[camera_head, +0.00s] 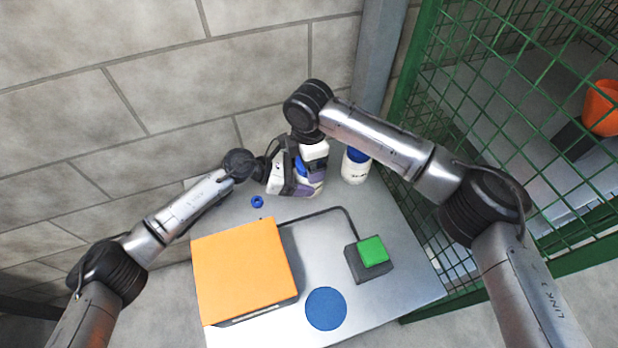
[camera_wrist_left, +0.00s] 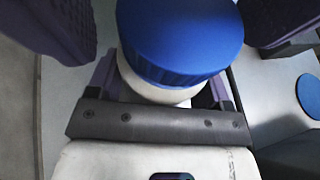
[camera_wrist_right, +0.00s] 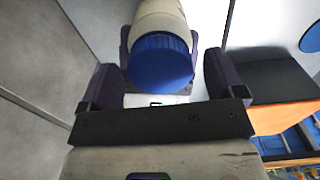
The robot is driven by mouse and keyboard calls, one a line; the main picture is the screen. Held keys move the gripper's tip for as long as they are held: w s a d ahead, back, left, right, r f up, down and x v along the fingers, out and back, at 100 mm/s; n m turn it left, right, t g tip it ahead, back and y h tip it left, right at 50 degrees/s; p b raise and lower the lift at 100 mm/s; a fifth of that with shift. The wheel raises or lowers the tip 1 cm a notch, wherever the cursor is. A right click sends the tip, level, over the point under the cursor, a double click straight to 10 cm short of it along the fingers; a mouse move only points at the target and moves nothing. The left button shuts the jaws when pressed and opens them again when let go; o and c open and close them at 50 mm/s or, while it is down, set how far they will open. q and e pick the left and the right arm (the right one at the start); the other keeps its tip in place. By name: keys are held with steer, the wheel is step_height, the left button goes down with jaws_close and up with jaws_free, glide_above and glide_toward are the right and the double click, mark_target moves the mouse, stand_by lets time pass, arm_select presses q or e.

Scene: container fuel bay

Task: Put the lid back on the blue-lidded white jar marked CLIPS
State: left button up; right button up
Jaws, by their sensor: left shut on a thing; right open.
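A white jar (camera_wrist_left: 145,88) with a blue lid (camera_wrist_left: 180,40) is held in my left gripper (camera_head: 303,188); its marking is hidden. The lid sits over the jar's mouth; I cannot tell whether it is fully seated. My right gripper (camera_head: 316,173) is open, with its fingers apart on either side of the lid. In the right wrist view the lid (camera_wrist_right: 160,62) faces me, with the jar body (camera_wrist_right: 160,14) and the left gripper's purple fingers behind it. In the head view both grippers mostly hide this jar.
Another white jar with a blue lid (camera_head: 355,166) stands to the right, its text unreadable. A small blue ring (camera_head: 257,201), an orange box (camera_head: 243,268), a green button on a dark box (camera_head: 372,252) and a flat blue disc (camera_head: 326,308) are on the table. Walls and a green mesh fence (camera_head: 470,90) border it.

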steer(key=shift+r, duration=2.25)
steer(key=shift+r, duration=0.1)
steer(key=shift+c, duration=0.4)
step_height(320, 180, up, 3)
steer(key=shift+r, duration=0.2)
steer(key=shift+f, duration=0.1)
steer(key=shift+f, duration=3.95)
steer(key=shift+c, duration=0.2)
